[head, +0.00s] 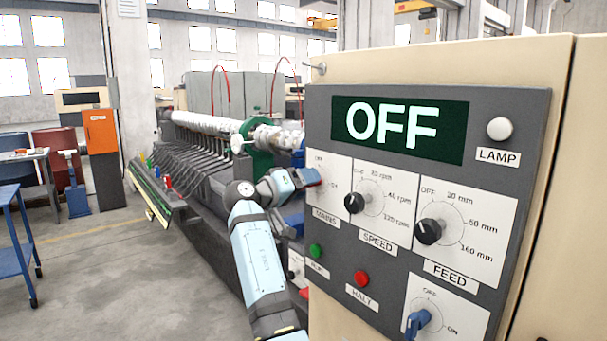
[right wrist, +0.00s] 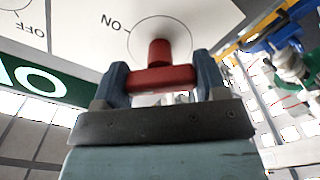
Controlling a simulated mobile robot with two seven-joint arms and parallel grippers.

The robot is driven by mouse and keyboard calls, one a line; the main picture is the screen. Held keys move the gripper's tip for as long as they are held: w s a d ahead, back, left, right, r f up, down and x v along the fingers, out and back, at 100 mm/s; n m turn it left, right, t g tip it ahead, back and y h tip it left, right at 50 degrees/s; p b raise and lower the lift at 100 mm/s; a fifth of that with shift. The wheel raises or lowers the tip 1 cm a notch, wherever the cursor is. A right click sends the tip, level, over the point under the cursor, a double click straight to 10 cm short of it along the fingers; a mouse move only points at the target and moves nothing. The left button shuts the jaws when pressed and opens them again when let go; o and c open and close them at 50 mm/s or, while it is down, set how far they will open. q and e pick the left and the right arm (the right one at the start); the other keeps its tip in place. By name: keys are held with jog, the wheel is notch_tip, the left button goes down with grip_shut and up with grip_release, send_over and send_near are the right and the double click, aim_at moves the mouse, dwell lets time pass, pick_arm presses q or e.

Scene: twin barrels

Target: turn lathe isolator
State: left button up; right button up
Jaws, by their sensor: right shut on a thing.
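The lathe's control panel (head: 345,275) fills the right of the head view, and its display (head: 398,130) reads OFF. A MAINS label (head: 327,217) sits under an OFF/ON plate (head: 338,196) at the panel's left edge. My right gripper (head: 312,178) is at this plate and mostly hides its switch. In the right wrist view the red T-shaped switch handle (right wrist: 158,78) lies between the two fingers of my right gripper (right wrist: 160,84), which are shut on it. ON is printed left of the handle there. My left gripper is not in view.
SPEED (head: 355,203) and FEED (head: 429,231) knobs, a green button (head: 316,250), a red HALT button (head: 361,279) and a blue OFF/ON handle (head: 418,322) are close by on the panel. An orange cabinet (head: 99,131) stands far left.

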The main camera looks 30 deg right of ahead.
jog(key=n+p, duration=0.3)
jog(key=shift+r+n+p, duration=0.25)
jog(key=shift+n+p, duration=0.05)
jog(key=shift+n, duration=0.1)
jog(key=n+p, duration=0.2)
jog(key=shift+n+p, duration=0.3)
jog(key=shift+p, duration=0.05)
pick_arm(q)
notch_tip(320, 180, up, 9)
jog(key=p, duration=0.3)
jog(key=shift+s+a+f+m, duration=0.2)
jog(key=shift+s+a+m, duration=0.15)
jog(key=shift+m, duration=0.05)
pick_arm(e)
jog(key=shift+f+n, duration=0.25)
jog(key=shift+n, duration=1.25)
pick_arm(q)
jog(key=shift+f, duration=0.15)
pick_arm(e)
jog(key=o, duration=0.9)
jog(key=shift+o, duration=0.2)
jog(key=shift+a, duration=0.15)
